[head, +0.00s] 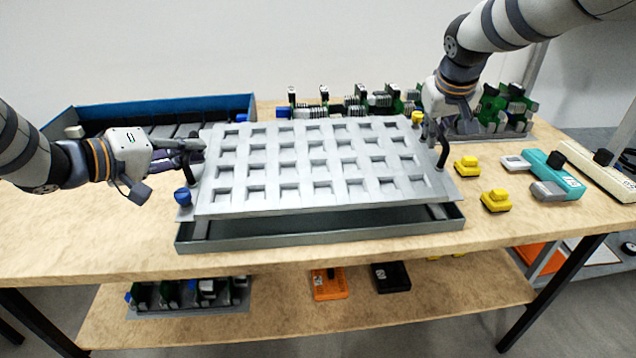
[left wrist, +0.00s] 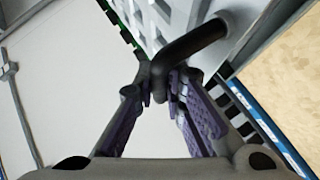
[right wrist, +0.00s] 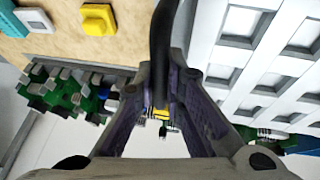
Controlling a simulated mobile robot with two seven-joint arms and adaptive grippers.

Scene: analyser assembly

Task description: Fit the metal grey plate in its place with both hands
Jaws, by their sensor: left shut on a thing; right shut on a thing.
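The metal grey plate (head: 315,165) has rows of square pockets and a black handle at each short end. In the head view it is held above a shallow grey frame (head: 330,236) on the table, with a dark gap showing along the front. My left gripper (head: 196,152) is shut on the left handle, which also shows in the left wrist view (left wrist: 195,42). My right gripper (head: 433,122) is shut on the right handle, which shows as a black bar in the right wrist view (right wrist: 160,40). The far side of the frame is hidden under the plate.
A blue-edged tray (head: 165,101) stands behind at the left. Green parts (head: 495,105) stand at the back right. Yellow pieces (head: 496,201) and a teal tool (head: 556,178) lie right of the plate. A blue knob (head: 182,196) is at the plate's front left corner.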

